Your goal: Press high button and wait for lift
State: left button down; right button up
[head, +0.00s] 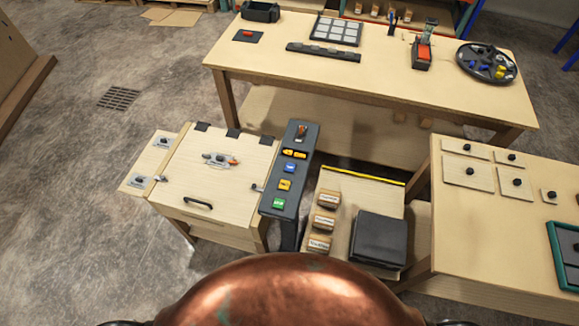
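A dark grey console (304,178) stands in the middle of the head view, with a column of buttons on its sloping top. From far to near there are an orange-and-black switch (301,132), two small yellow-orange parts (294,153), a blue button (290,168), a yellow-orange button (285,185) and a green button (278,204). The labels are too small to read, so I cannot tell which is the high button. I cannot identify the lift for certain. Neither of my grippers is in view, and nothing touches the console.
A wooden cabinet (184,186) with a black handle adjoins the console on the left. On the right are three labelled wooden blocks (324,222) and a black box (379,240). A long table (265,70) stands behind, another table (460,240) at right.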

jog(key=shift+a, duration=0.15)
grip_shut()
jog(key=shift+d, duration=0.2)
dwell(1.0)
